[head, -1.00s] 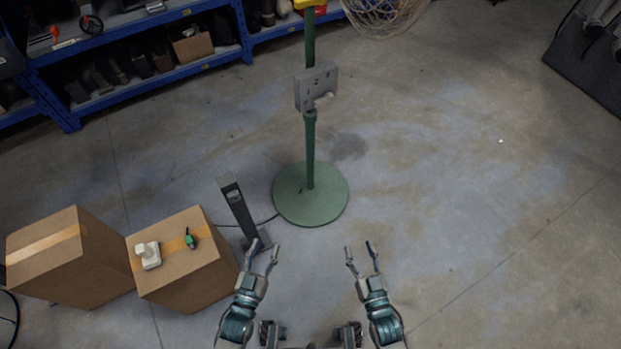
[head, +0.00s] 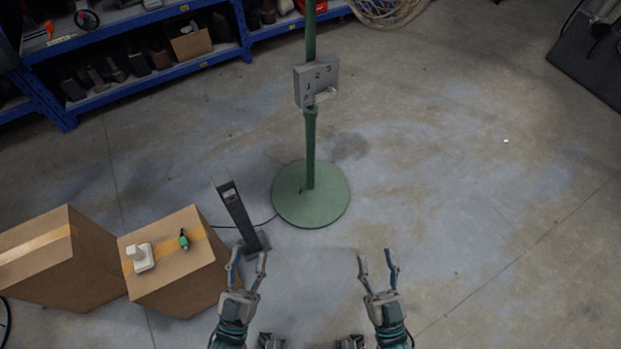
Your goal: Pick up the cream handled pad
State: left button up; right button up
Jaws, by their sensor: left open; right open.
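The cream handled pad (head: 141,257) sits on top of the right-hand cardboard box (head: 178,285), near the left side of its top face. Its handle stands up from a flat square base. My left gripper (head: 247,268) is open and empty, to the right of the box and well apart from the pad. My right gripper (head: 376,268) is open and empty over the floor, further right.
A small green-and-black object (head: 184,240) lies beside the pad. Another box (head: 60,262) stands to the left. A dark upright post (head: 238,212) stands near my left gripper. A green stand (head: 311,195) holds a numbered grey box (head: 316,82).

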aim_at(142, 256)
jog(key=u, duration=1.65)
